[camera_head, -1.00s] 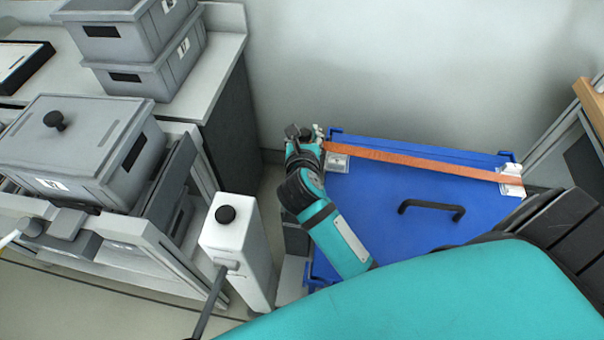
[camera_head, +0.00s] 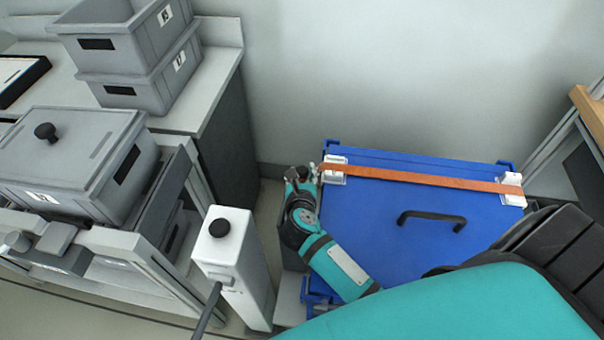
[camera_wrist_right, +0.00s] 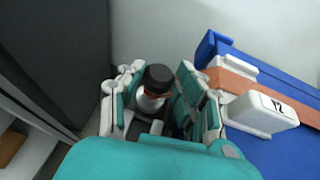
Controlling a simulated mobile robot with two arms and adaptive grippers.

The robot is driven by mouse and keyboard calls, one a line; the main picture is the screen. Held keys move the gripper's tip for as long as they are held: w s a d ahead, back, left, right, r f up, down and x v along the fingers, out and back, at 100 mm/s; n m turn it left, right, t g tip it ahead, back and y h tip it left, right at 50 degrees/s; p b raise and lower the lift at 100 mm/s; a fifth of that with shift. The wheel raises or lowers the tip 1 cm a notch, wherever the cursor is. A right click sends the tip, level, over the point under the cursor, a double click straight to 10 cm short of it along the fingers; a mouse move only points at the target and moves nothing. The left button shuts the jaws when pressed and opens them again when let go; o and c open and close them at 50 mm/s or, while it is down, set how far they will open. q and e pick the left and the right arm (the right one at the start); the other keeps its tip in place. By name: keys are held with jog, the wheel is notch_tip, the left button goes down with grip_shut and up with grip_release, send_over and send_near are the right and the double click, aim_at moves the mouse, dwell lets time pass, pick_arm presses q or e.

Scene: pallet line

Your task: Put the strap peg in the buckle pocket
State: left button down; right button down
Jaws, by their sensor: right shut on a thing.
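The orange strap (camera_head: 420,179) runs across the blue lid from a white block (camera_head: 513,189) at the right to my right gripper (camera_head: 304,176) at the left. It crosses the white block (camera_head: 334,177) at the lid's left edge, which also shows with a dark label in the right wrist view (camera_wrist_right: 262,109). My right gripper (camera_wrist_right: 152,104) is shut on the strap peg (camera_wrist_right: 157,80), which has a black top and an orange band. It holds the peg just left of the lid's edge. My left gripper is not in view.
The blue lid (camera_head: 385,235) has a black handle (camera_head: 432,219). Grey bins (camera_head: 75,160) stand on a stand and counter at the left. A wall is behind.

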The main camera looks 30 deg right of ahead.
jog(key=shift+f, duration=0.15)
jog(key=c, duration=1.2)
grip_release()
jog(key=shift+r, duration=0.2)
jog(key=v, duration=1.2)
